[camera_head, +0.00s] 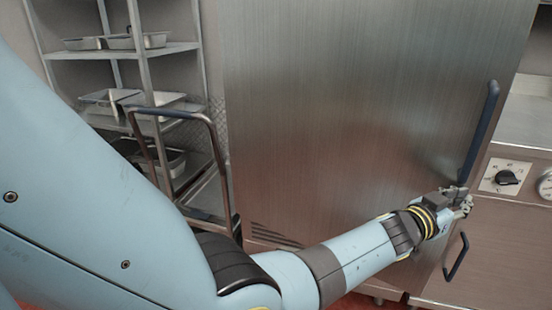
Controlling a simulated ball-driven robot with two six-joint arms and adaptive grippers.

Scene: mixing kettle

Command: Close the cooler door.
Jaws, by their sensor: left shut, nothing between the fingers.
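The cooler door (340,110) is a large brushed-steel panel filling the middle of the head view. A long dark blue bar handle (480,130) stands upright near its right edge. My left arm reaches across from the left, low in front of the door. My left gripper (462,200) is shut and empty, close to the lower end of the handle; I cannot tell whether it touches the handle or the door. How far the door stands from its frame cannot be made out. My right gripper is not in view.
A wire shelf rack (150,52) with metal pans stands at the left. A cart's push handle (178,113) is in front of it. At the right is a steel unit with a black knob (507,178) and a smaller dark handle (456,257).

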